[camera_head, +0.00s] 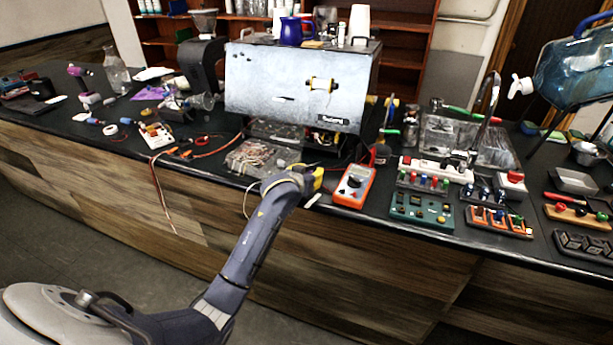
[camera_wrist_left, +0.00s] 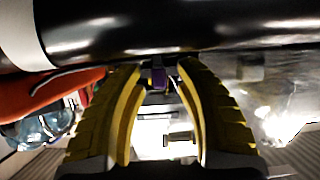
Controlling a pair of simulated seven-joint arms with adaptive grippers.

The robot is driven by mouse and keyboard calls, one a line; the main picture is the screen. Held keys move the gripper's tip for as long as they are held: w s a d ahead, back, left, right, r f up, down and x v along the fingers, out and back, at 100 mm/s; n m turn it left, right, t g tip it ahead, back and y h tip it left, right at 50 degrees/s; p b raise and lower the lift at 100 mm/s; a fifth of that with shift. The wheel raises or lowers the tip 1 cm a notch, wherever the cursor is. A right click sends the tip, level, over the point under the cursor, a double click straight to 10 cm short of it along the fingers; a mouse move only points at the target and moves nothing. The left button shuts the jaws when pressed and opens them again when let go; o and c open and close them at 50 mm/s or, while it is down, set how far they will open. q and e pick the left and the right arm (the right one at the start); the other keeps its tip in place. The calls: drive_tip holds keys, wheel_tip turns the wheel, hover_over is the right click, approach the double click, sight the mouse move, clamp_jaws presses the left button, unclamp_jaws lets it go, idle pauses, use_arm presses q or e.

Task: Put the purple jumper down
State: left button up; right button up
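In the left wrist view, the purple jumper (camera_wrist_left: 158,78) is a small purple piece between the tips of my left gripper (camera_wrist_left: 161,66). The yellow and black fingers curve in towards it and appear closed on it; a dark part beside it is unclear. In the head view, my left gripper (camera_head: 317,181) is at the front edge of the counter, just left of the orange multimeter (camera_head: 354,186). Its fingers are mostly hidden behind my wrist there, and I cannot see the jumper in that view. My right gripper is in neither view.
The brewer (camera_head: 290,90) stands behind my gripper, with a clear tray of wires (camera_head: 262,157) in front of it. A green board (camera_head: 422,208) and a power strip (camera_head: 436,169) lie to the right. The dark counter (camera_head: 230,178) is crowded here, with narrow bare strips.

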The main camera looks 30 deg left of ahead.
use_arm(q)
drive_tip(key=v, duration=1.1)
drive_tip(key=shift+s+r, duration=0.1)
drive_tip(key=shift+o, duration=0.6)
drive_tip(key=shift+s+r, duration=0.15)
drive_tip(key=shift+s, duration=0.25)
